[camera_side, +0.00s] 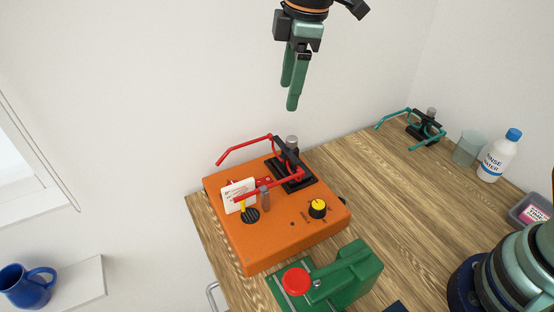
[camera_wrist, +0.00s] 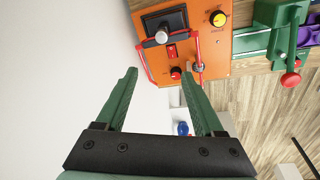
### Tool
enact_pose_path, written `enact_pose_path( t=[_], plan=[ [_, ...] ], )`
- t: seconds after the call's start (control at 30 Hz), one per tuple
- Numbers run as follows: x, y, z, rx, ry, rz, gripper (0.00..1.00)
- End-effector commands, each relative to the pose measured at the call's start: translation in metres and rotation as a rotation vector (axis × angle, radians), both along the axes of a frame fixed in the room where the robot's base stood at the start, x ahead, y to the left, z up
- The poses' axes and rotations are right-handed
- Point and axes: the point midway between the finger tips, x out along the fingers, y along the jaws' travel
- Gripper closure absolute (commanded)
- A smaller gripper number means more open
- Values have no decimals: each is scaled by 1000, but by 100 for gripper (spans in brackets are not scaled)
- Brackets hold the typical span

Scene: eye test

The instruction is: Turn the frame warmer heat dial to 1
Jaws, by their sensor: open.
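The orange frame warmer (camera_side: 240,245) sits on the wooden bench in the side view; its top also shows in the wrist view (camera_wrist: 240,60). A black dial with a yellow cap (camera_side: 318,208) is on its top near the right corner, and it shows at the top of the wrist view (camera_wrist: 217,18). The small marks around this dial are too small to read.
Red glasses (camera_side: 242,148) rest on a black holder on the warmer, near a white card (camera_side: 238,194). A green device with a red knob (camera_side: 340,275) stands in front.

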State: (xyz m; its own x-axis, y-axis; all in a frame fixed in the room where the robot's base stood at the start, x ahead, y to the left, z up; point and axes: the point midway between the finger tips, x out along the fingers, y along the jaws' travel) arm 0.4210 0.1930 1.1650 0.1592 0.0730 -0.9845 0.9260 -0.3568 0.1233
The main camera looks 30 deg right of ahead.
Motion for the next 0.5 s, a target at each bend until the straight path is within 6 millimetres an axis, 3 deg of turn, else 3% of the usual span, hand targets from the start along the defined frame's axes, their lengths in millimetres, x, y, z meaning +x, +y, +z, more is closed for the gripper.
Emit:
enact_pose_path(
  t=[0.1,0.23,0.4,0.5],
  plan=[
    [9,43,-23,-41,42,192,30],
    [11,81,-46,-73,74,368,30],
    [9,111,-67,-99,101,516,30],
    [9,117,-73,-105,107,551,30]
  ],
)
